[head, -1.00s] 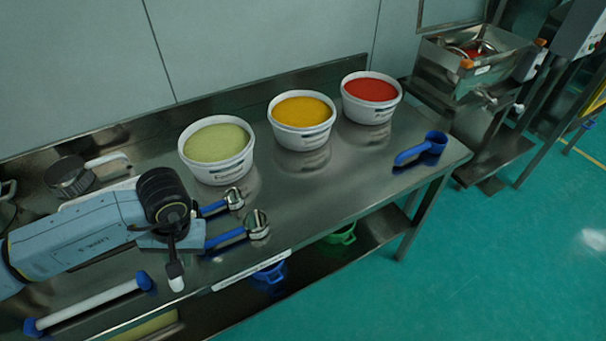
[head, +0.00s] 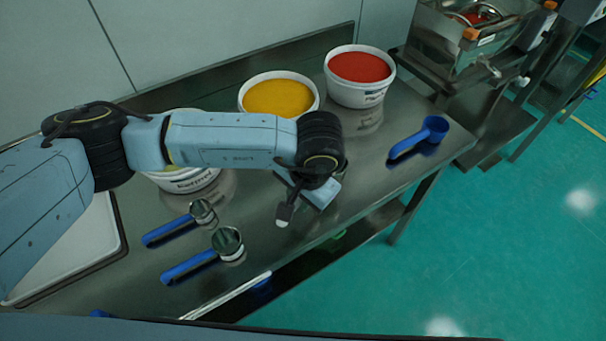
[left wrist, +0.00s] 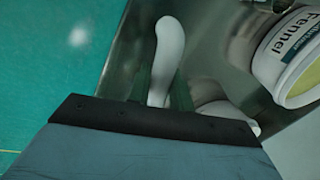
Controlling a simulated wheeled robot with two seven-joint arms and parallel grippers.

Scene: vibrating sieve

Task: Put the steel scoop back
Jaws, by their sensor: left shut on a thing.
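My left gripper (head: 300,200) is above the steel table's (head: 370,190) front part, to the right of two scoops. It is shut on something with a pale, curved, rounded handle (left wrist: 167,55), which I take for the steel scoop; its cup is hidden. Two scoops with steel cups and blue handles lie on the table: a smaller one (head: 202,211) and a larger one (head: 228,243) nearer the front edge. My right gripper is not in view.
Tubs of yellow (head: 278,97) and red (head: 359,68) powder stand along the back. The fennel tub (head: 185,182) is partly hidden by my arm and shows in the left wrist view (left wrist: 285,55). A blue scoop (head: 420,138) lies at right. A white tray (head: 70,260) is at left.

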